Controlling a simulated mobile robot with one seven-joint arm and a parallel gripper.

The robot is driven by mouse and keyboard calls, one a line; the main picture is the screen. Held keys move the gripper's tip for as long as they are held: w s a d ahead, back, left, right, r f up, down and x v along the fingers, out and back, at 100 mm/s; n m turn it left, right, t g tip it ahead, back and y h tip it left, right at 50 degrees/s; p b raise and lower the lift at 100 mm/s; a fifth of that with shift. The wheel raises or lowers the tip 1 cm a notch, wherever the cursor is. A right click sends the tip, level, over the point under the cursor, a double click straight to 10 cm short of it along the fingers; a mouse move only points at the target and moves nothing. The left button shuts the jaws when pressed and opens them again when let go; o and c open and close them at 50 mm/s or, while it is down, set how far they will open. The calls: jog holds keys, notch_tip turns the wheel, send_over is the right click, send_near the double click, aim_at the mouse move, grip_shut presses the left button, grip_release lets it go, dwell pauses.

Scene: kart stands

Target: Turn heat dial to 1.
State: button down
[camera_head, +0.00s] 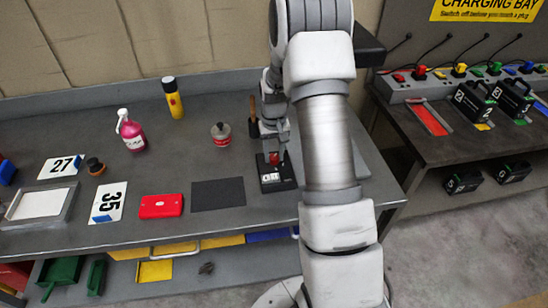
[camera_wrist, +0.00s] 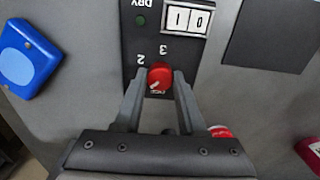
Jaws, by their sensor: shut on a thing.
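The heat dial is a red round knob (camera_wrist: 159,75) on a black control box (camera_wrist: 131,72), with a white pointer mark toward the lower left in the wrist view. The figures 2 and 3 show beside it, upside down; a 1 is hidden or not readable. My gripper (camera_wrist: 159,82) has one finger on each side of the dial and is shut on it. In the head view the box (camera_head: 270,186) lies on the grey bench under my gripper (camera_head: 274,155), and the red dial (camera_head: 275,159) shows between the fingers.
A dark mat (camera_head: 218,194), a red case (camera_head: 161,206) and a red-and-white tin (camera_head: 221,134) stand nearby. A blue object (camera_wrist: 27,58) lies beside the box in the wrist view.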

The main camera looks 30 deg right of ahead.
aim_at(274, 157)
jog(key=shift+m+b, duration=0.45)
jog(key=shift+m, duration=1.05)
jog(key=c, duration=0.5)
grip_release()
notch_tip(274, 157, up, 18)
jog(key=shift+f, duration=0.25)
